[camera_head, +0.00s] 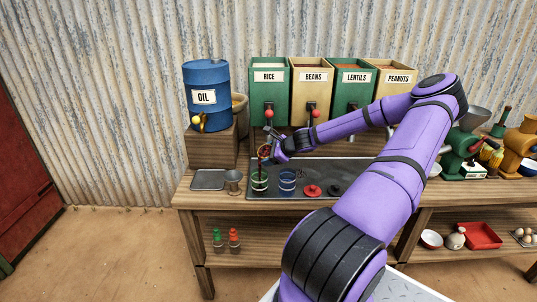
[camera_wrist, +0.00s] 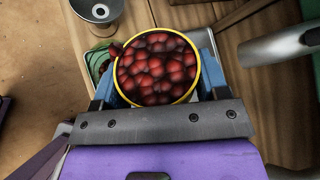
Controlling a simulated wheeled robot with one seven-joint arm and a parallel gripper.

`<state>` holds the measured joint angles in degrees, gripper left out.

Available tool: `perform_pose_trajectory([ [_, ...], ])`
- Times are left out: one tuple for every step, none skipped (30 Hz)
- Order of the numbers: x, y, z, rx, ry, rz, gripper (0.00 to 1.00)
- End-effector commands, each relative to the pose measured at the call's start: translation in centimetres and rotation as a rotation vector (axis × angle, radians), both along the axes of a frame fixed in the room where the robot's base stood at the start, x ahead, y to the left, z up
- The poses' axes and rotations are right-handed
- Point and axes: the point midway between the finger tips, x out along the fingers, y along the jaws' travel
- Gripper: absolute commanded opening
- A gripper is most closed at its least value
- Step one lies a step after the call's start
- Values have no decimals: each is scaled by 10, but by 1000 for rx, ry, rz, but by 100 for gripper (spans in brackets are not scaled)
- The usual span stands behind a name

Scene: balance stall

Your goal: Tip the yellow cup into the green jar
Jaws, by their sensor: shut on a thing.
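My gripper (camera_head: 270,145) is shut on the yellow cup (camera_head: 264,152) and holds it above the green jar (camera_head: 259,183). In the wrist view the yellow-rimmed cup (camera_wrist: 118,78) sits between the blue fingers and is well filled with dark red beans (camera_wrist: 157,68). A few beans are at the rim's left side, over the green jar (camera_wrist: 97,62), which is mostly hidden behind the cup. In the head view the cup looks tilted, and a dark red streak runs from it down toward the jar. How much is inside the jar cannot be told.
A blue jar (camera_head: 288,180) stands just right of the green jar. A metal cup (camera_head: 233,182) and a grey tray (camera_head: 208,180) are to the left. Red (camera_head: 312,190) and black (camera_head: 334,190) lids lie at right. Dispensers, such as the beans bin (camera_head: 310,92), stand behind.

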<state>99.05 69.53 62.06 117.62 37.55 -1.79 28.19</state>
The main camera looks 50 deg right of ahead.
Motion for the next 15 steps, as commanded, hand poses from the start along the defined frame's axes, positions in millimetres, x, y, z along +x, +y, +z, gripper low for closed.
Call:
perform_pose_trajectory([
  [0, 1, 0, -47, 2, 0, 39],
  [0, 1, 0, -80, 5, 2, 39],
  [0, 1, 0, -124, 9, 1, 39],
  [0, 1, 0, -157, 11, 0, 39],
  [0, 1, 0, -189, 14, 1, 39],
  [0, 1, 0, -235, 17, 2, 39],
  [0, 0, 0, -267, 20, 1, 39],
  [0, 1, -1, -298, 22, 1, 39],
  [0, 2, -2, -338, 26, 2, 39],
  [0, 3, -2, -368, 27, 1, 39],
  [0, 3, -3, -400, 30, 1, 39],
  [0, 3, -3, -441, 33, 1, 39],
  [0, 4, -3, -473, 36, 1, 39],
  [0, 5, -4, -503, 38, 2, 39],
  [1, 5, -5, -545, 42, 1, 39],
])
